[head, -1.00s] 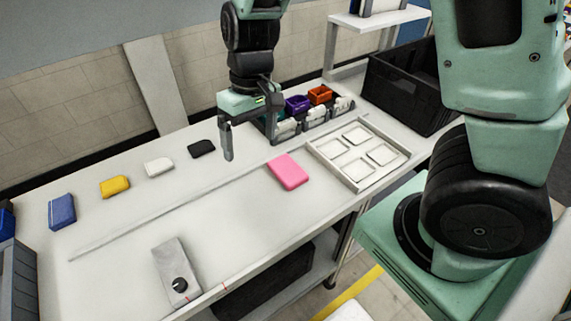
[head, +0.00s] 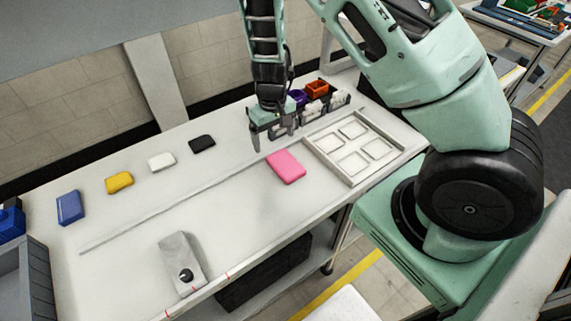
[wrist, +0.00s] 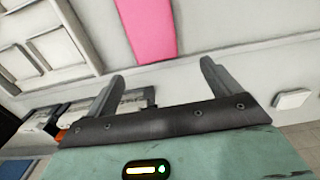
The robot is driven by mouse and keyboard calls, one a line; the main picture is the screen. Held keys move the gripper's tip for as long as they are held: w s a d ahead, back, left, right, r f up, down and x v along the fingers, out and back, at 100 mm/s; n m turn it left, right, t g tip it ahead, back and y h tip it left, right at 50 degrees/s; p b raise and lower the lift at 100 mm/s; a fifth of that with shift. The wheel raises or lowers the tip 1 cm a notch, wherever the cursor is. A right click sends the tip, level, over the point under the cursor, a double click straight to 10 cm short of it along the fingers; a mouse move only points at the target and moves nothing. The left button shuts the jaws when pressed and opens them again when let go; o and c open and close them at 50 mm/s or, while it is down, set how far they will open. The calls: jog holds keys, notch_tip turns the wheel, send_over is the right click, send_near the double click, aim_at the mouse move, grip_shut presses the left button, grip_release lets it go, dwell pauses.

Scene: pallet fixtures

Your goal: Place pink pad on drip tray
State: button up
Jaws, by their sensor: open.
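The pink pad (head: 286,167) lies flat on the white table, just left of the pale tray with square recesses (head: 351,146), which appears to be the drip tray. The tray's visible recesses look empty. In the wrist view the pad (wrist: 147,28) is at the top centre, beyond the fingertips, and part of the tray is at the upper left. My gripper (head: 275,136) is open and empty, above the table behind the pad and apart from it. Its two spread fingers also show in the wrist view (wrist: 163,72).
Black (head: 202,143), white (head: 161,162), yellow (head: 119,182) and blue (head: 70,208) pads lie along the table's back left. Purple (head: 298,97) and orange (head: 317,88) bins stand behind the tray. A grey block with a black knob (head: 181,262) is at the front. The middle is clear.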

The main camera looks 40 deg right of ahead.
aim_at(278, 155)
jog(key=shift+f, duration=0.65)
jog(key=f, duration=0.2)
jog(key=f+p, duration=0.1)
jog(key=f, duration=0.1)
jog(key=shift+s+d+f, duration=0.1)
jog(key=shift+s+d, duration=0.2)
jog(key=shift+s, duration=0.1)
jog(key=shift+f, duration=0.5)
jog(key=c, duration=1.1)
jog(key=shift+r, duration=0.1)
